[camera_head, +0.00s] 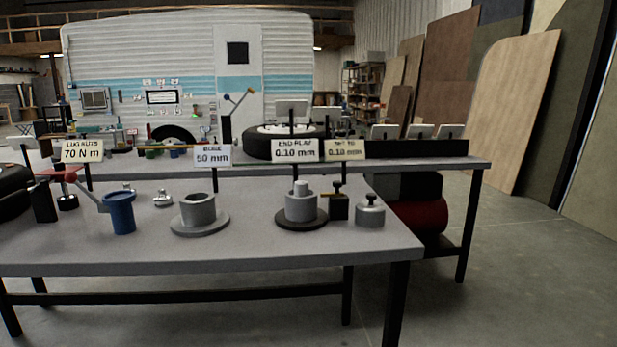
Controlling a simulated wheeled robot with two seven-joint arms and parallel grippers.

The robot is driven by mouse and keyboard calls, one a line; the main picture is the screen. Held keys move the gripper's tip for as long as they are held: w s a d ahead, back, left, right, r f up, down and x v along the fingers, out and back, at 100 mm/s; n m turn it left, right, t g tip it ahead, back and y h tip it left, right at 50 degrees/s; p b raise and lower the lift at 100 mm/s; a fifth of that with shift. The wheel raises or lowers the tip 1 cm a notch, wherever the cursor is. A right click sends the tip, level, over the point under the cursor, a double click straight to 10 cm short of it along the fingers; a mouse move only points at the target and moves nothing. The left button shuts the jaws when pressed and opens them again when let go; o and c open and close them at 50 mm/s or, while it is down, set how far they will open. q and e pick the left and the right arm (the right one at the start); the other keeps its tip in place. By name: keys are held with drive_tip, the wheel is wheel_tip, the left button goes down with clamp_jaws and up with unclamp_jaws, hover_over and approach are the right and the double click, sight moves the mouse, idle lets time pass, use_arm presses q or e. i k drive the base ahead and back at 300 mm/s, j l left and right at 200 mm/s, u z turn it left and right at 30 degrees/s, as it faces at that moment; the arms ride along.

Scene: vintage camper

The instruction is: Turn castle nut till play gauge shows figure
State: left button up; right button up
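A grey stepped hub (301,207) stands on a dark round base near the right end of the front table. A small grey cylinder (301,188) tops it; I cannot tell whether it is the castle nut. Behind it stands a white sign (295,150) that reads END PLAY 0.10 mm. A cream sign (344,150) beside it seems to read SET TO 0.10 mm. A black block with a post (338,206) and a small yellow bar stands just right of the hub and may be the gauge. Neither of my grippers is in view.
A grey lidded pot (370,211) stands near the table's right edge. A grey ring on a flange (198,213) and a blue cup (120,212) stand to the left. The front strip of the table (230,252) is clear. A second table (420,161) stands behind.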

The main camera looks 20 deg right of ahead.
sight(300, 187)
drive_tip(key=i+j+z, duration=0.2)
drive_tip(key=i, duration=0.2)
drive_tip(key=i+j+z, duration=0.2)
drive_tip(key=i+j, duration=0.1)
drive_tip(key=i, duration=0.1)
